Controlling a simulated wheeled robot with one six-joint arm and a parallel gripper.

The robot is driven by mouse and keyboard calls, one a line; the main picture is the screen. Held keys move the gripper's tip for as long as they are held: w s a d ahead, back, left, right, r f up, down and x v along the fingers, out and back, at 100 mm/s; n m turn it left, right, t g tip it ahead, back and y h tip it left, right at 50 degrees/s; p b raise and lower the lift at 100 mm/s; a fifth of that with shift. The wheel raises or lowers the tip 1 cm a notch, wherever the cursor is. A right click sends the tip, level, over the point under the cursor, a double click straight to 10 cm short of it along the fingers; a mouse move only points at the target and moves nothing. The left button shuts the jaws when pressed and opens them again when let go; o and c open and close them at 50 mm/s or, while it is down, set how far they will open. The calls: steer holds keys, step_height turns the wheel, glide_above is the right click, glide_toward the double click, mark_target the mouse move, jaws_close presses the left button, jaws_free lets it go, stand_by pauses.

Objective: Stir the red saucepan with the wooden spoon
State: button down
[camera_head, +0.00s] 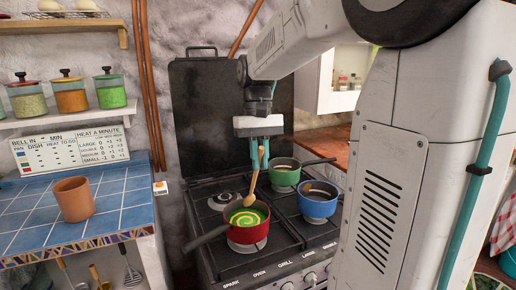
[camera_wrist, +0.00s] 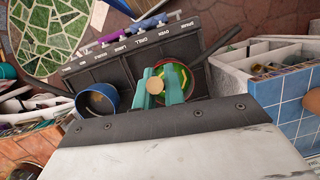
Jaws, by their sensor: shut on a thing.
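The red saucepan (camera_head: 246,234) sits on a front burner of the stove in the head view, its dark handle pointing to the lower left. It holds green contents with a yellow swirl. My gripper (camera_head: 261,160) is above it, pointing down, shut on the wooden spoon (camera_head: 254,184). The spoon slants down to the left and its bowl end is over or in the contents; I cannot tell how deep. In the wrist view, the teal fingers (camera_wrist: 165,89) hold the spoon's round end (camera_wrist: 155,85), with the red saucepan (camera_wrist: 188,82) just behind them, partly hidden.
A green saucepan (camera_head: 283,175) and a blue saucepan (camera_head: 317,206) stand on the stove (camera_head: 271,266) to the right. A terracotta cup (camera_head: 74,199) stands on the blue tiled counter (camera_head: 118,207) at left. Jars (camera_head: 71,94) line a shelf above.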

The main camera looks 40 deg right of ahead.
steer(key=shift+s+f, duration=0.3)
steer(key=shift+f, duration=0.1)
steer(key=shift+w+f, duration=0.1)
steer(key=shift+f, duration=0.25)
steer(key=shift+w+d+f, duration=0.15)
steer(key=shift+w+f, duration=0.3)
steer(key=shift+f, duration=0.65)
steer(key=shift+w+d+f, duration=0.1)
steer(key=shift+w+f, duration=0.4)
steer(key=shift+f, duration=0.65)
steer(key=shift+w+d+f, duration=0.15)
steer(key=shift+w+f, duration=0.3)
steer(key=shift+f, duration=0.65)
steer(key=shift+s, duration=0.15)
